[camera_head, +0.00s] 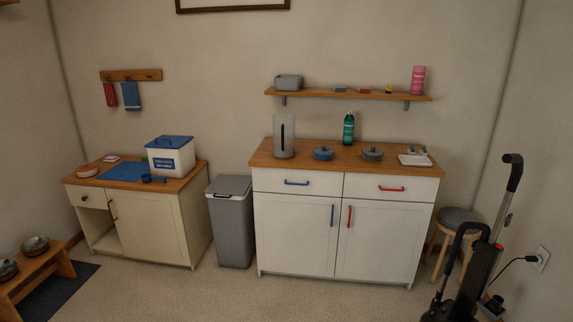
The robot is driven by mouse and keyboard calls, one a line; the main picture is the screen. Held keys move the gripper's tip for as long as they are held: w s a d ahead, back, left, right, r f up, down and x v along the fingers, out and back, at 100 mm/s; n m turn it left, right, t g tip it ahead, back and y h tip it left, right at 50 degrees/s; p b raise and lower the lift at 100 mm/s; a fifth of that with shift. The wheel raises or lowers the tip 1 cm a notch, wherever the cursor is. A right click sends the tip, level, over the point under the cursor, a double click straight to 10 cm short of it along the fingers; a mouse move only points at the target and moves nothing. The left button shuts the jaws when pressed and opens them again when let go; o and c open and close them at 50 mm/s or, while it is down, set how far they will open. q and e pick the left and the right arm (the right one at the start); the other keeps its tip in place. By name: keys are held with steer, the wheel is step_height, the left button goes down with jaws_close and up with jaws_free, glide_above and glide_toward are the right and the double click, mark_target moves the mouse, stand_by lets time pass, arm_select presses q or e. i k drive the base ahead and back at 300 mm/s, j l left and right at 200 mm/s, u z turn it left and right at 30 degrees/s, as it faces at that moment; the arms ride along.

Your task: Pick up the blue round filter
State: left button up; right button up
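A small blue round object (323,153), low with a knob-like top, sits on the wooden top of the white cabinet (262,152). It looks like the blue round filter, but it is too small to be sure. A similar grey round object (372,154) sits to its right, apart from it. Neither of my grippers shows in the head view.
A tall grey dispenser (284,138) stands left of the blue object, a green bottle (349,128) behind, and a white tray (415,160) to the right. A bin (231,222) and upright vacuum (478,265) flank the cabinet. The floor in front is clear.

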mark_target(324, 153)
steer(key=i, duration=1.1)
steer(key=i+j+z, duration=0.1)
steer(key=i, duration=1)
steer(key=i+j, duration=0.1)
steer(key=i, duration=1.05)
steer(key=i+z, duration=0.3)
